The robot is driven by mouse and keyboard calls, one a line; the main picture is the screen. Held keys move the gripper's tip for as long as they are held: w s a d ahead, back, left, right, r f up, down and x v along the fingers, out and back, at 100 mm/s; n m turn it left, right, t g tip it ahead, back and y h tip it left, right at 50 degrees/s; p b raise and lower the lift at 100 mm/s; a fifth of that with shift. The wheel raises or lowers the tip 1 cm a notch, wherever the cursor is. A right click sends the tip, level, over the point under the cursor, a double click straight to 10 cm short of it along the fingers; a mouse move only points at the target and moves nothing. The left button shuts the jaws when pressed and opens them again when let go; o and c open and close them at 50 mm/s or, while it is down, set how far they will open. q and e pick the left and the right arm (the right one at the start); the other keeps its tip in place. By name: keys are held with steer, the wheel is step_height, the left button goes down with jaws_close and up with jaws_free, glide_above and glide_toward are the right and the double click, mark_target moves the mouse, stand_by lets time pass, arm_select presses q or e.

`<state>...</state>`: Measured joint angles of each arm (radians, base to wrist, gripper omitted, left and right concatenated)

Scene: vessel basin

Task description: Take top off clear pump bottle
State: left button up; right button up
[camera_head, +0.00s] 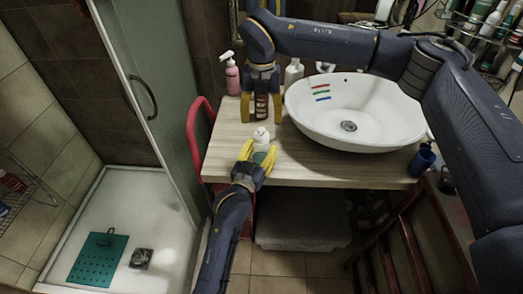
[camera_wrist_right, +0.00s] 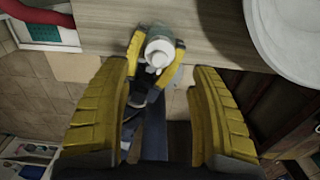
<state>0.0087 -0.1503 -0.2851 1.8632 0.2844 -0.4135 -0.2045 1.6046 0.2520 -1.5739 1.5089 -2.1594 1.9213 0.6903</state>
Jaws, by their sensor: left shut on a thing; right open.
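The clear pump bottle (camera_head: 260,146) stands near the front edge of the wooden counter, with its white pump top (camera_head: 261,134) on it. My left gripper (camera_head: 259,157) is shut around the bottle's body from the front. In the right wrist view the white pump top (camera_wrist_right: 160,50) shows from above, with the left gripper (camera_wrist_right: 150,70) beside and below it. My right gripper (camera_head: 261,112) is open and points down, behind and above the bottle in the head view. Its two yellow fingers (camera_wrist_right: 163,115) are spread wide with nothing between them.
A white basin (camera_head: 350,115) with toothbrush-like coloured items stands right of the bottle. A pink pump bottle (camera_head: 232,76), a white bottle (camera_head: 293,72) and a dark reddish bottle (camera_head: 262,104) stand farther back. A blue cup (camera_head: 421,160) is at the right. Bare counter (camera_head: 225,150) lies left of the bottle.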

mark_target(261, 129)
arm_select(q)
jaws_close()
arm_select(e)
steer(key=m, duration=0.9)
steer(key=shift+m, duration=0.3)
steer(key=m, duration=1.2)
steer(key=shift+m, duration=0.3)
steer(key=shift+f, duration=4)
steer(key=shift+c, duration=0.2)
jaws_close()
